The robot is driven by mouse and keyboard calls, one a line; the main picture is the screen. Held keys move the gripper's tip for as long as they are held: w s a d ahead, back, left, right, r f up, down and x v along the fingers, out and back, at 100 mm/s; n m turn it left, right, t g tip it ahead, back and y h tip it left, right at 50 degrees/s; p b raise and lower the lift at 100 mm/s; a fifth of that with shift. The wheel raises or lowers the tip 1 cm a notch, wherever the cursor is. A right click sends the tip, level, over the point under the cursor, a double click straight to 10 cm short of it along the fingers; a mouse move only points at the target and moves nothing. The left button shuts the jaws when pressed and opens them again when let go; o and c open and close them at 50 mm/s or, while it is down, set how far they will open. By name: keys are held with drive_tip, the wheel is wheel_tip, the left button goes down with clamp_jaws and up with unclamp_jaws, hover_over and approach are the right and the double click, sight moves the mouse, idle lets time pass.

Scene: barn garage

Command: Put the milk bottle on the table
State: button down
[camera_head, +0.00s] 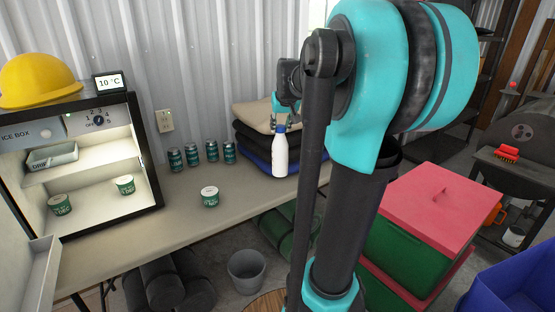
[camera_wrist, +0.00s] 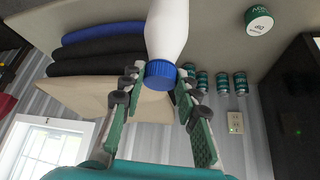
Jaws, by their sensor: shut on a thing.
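The milk bottle (camera_head: 280,156) is white with a blue cap and is upright. In the head view it shows over the table (camera_head: 247,191), in front of the folded cloths; I cannot tell whether its base touches the tabletop. My gripper (camera_head: 280,113) is above it, shut on its cap end. The wrist view is upside down: the blue cap (camera_wrist: 161,73) sits between the fingers (camera_wrist: 158,80), and the bottle's base is cut off at the top edge. My arm hides the table's right end.
Several green cans (camera_head: 212,150) and a green-and-white tub (camera_head: 210,196) stand on the table. Folded cloths (camera_head: 252,118) are stacked behind the bottle. An open ice box (camera_head: 148,165) is at the left. Clear tabletop lies between tub and bottle.

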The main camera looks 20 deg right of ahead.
drive_tip(key=w+a+r+n, duration=0.1)
drive_tip(key=w+a+r, duration=0.3)
drive_tip(key=w+a, duration=0.95)
wheel_tip(320, 180, down, 20)
drive_tip(key=d, duration=0.1)
drive_tip(key=shift+w+r+y, duration=0.2)
drive_tip(key=shift+w+y, duration=0.1)
drive_tip(key=shift+w, duration=0.15)
drive_tip(key=shift+f, duration=0.1)
drive_tip(key=c, duration=1.1)
unclamp_jaws()
drive_tip(key=v, duration=1.2)
drive_tip(key=s+d+f, duration=0.1)
drive_tip(key=s+f, duration=0.5)
drive_tip(key=s, duration=0.5)
drive_tip(key=s+d+f+g, duration=0.1)
drive_tip(key=s+f, duration=0.6)
drive_tip(key=s, duration=0.5)
drive_tip(key=s+d+f+g, duration=0.1)
drive_tip(key=s+d+f, duration=0.1)
drive_tip(key=s+f, duration=0.5)
drive_tip(key=shift+s, duration=2.65)
